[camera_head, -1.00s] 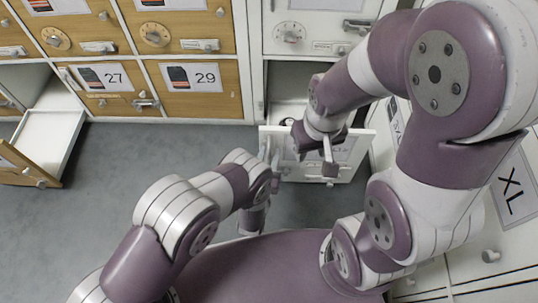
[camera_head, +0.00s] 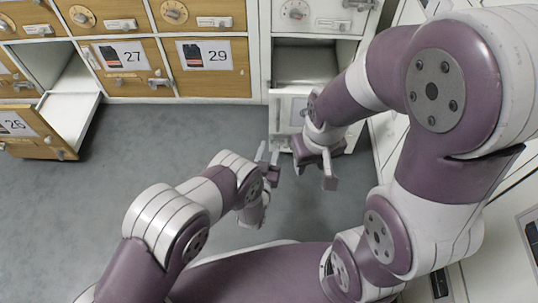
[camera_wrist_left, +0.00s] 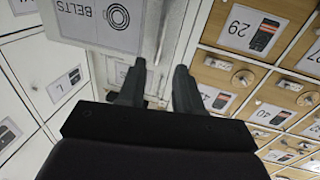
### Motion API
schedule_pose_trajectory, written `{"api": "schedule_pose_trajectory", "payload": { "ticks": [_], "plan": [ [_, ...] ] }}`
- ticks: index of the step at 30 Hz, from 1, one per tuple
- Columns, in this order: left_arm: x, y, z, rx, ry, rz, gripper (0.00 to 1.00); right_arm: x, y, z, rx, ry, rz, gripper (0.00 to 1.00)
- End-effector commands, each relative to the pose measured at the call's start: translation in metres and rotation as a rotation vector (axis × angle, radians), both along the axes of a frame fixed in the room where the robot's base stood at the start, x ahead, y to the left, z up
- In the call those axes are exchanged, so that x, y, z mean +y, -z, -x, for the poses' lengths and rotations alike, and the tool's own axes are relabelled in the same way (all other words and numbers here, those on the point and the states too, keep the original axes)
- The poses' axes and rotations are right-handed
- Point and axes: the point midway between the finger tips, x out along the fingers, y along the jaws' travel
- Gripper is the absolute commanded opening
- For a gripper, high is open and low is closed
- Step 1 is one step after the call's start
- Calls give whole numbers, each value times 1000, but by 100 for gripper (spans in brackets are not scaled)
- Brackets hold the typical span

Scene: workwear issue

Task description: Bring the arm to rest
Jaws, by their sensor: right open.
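My left gripper (camera_head: 268,160) is in the middle of the head view, pointing away from me over the floor. In the left wrist view its two dark fingers (camera_wrist_left: 157,88) stand apart with nothing held between them. My right gripper (camera_head: 315,152) hangs just to the right of it, in front of the open white drawer (camera_head: 291,108). Its fingers are apart and I see nothing in them. Both grippers are close together, with a small gap between them in the picture. The right arm covers part of the white drawer.
A drawer marked 25 (camera_head: 38,128) stands open at the left. Wooden lockers 27 (camera_head: 122,56) and 29 (camera_head: 205,53) are shut. A BELTS panel (camera_wrist_left: 112,20) is close above the fingers in the wrist view. Grey floor (camera_head: 130,150) is clear at left.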

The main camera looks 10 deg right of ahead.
Motion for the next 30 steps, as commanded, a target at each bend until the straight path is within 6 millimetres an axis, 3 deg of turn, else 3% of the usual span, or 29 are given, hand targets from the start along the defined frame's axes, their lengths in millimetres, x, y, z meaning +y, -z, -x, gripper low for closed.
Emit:
{"api": "schedule_pose_trajectory", "payload": {
  "ticks": [17, 20, 22, 24, 26, 30],
  "plan": [
    [0, 3, 0, 16, 0, -8, 35, 0, 0, 0, 0, 0, 0, 43],
    [2, 37, 6, 155, 11, -86, 35, 0, 0, 0, 0, 0, 0, 43],
    [14, 79, 28, 344, 31, -206, 35, 0, 0, 0, 0, 0, 0, 43],
    [31, 98, 53, 599, 50, -355, 35, 0, -5, 0, 0, 0, 0, 43],
    [56, 79, 68, 809, 39, -458, 35, 0, -17, 0, 0, 0, 0, 43],
    [137, -24, 107, 1222, -21, -607, 35, 0, -44, 0, -1, 0, 0, 43]
  ]
}}
